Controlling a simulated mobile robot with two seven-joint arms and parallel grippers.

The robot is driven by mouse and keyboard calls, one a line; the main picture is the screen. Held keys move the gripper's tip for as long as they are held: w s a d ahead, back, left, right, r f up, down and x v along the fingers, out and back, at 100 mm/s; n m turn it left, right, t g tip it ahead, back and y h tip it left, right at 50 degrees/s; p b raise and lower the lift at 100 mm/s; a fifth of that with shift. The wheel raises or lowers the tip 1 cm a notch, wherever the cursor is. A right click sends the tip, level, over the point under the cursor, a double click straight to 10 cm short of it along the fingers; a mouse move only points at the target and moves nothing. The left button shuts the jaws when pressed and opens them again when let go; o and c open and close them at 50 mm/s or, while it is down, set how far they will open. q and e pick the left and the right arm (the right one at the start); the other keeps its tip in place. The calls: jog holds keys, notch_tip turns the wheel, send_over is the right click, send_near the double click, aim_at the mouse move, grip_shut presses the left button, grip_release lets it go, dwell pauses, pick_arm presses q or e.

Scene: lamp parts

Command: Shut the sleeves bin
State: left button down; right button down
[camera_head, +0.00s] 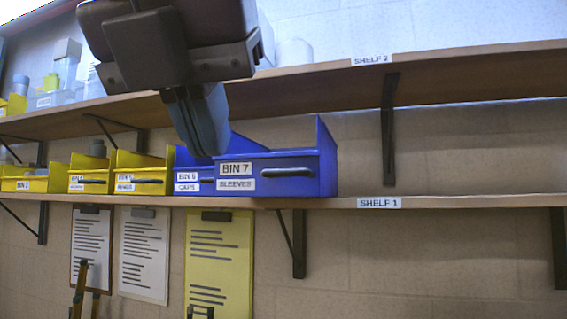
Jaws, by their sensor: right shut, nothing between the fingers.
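The sleeves bin (303,170) is a blue bin on shelf 1, labelled BIN 7 and SLEEVES, with a dark handle across its front. Its front face stands near the shelf's front edge and looks further forward than the blue caps bin (187,160) to its left. My right gripper (207,150) comes down from the top of the view, shut and empty. Its fingertips are in front of the upper left of the sleeves bin and hide part of both blue bins. I cannot tell whether they touch the bin. My left gripper is not in view.
Yellow bins (140,165) stand left of the blue ones. Shelf 1 (460,201) is bare right of the sleeves bin. Shelf 2 (330,75) runs above, with a dark bracket (389,130) below it. Paper sheets (218,260) hang below shelf 1.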

aim_at(279, 162)
notch_tip(279, 162, up, 4)
jog(key=s+d+m+t+h, duration=0.1)
jog(key=d+m+t, duration=0.1)
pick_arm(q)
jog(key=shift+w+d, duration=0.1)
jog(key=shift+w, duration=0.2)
pick_arm(e)
jog(key=x, duration=0.4)
jog(key=w+r+x, duration=0.1)
jog(key=x, duration=0.3)
jog(key=r+x, duration=0.1)
jog(key=x, duration=0.3)
jog(key=shift+w+d+f, duration=0.2)
jog(key=shift+w+d, duration=0.2)
jog(key=shift+d, duration=0.05)
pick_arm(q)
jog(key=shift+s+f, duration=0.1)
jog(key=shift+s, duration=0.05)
